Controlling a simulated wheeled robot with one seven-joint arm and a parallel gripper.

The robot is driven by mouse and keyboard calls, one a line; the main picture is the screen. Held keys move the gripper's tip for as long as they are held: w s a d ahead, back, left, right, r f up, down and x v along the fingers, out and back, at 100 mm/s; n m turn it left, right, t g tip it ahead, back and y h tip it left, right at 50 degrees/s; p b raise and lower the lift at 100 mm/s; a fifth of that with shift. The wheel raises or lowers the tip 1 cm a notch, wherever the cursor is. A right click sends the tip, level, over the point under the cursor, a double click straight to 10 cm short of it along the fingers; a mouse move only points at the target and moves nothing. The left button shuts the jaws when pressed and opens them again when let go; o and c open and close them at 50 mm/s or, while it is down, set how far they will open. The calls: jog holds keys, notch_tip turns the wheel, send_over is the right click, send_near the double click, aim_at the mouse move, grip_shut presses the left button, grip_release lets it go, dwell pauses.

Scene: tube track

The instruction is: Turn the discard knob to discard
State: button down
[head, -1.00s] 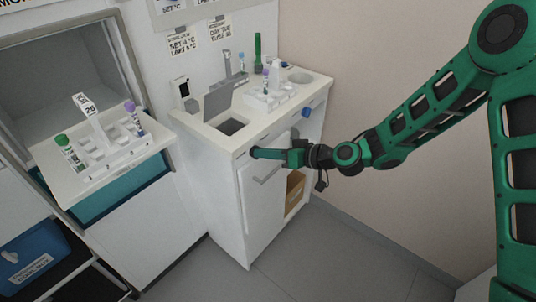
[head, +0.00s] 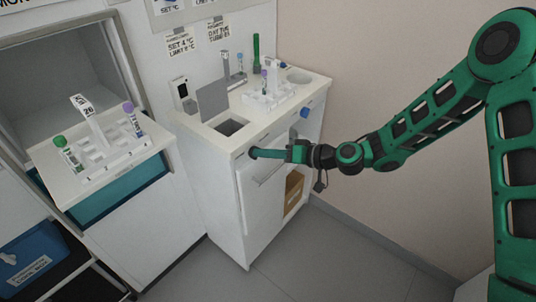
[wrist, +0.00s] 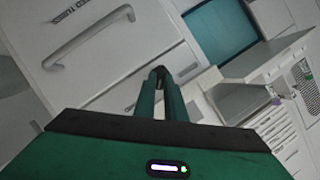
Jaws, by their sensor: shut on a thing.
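My gripper (head: 253,153) reaches from the right to the front edge of the white counter cabinet (head: 222,215), just below the top. Its green fingers are shut on a small dark knob there. In the wrist view my fingertips (wrist: 159,73) meet at the cabinet front and hide most of the knob. Above the knob, a grey lid (head: 213,101) stands nearly upright behind a dark square opening (head: 230,127) in the counter top.
A blue knob (head: 305,112) sits on the cabinet front farther right. A white tube rack (head: 268,97) stands on the counter. Another rack (head: 105,150) with tubes sits on the left shelf. A door handle (head: 271,170) is below my gripper. The floor in front is clear.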

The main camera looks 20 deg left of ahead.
jog(key=c, duration=1.8)
grip_release()
jog(key=shift+a+r, duration=0.1)
jog(key=shift+r, duration=0.1)
jog(key=shift+f, duration=0.1)
jog(key=v, duration=1.1)
jog(key=shift+f, duration=0.2)
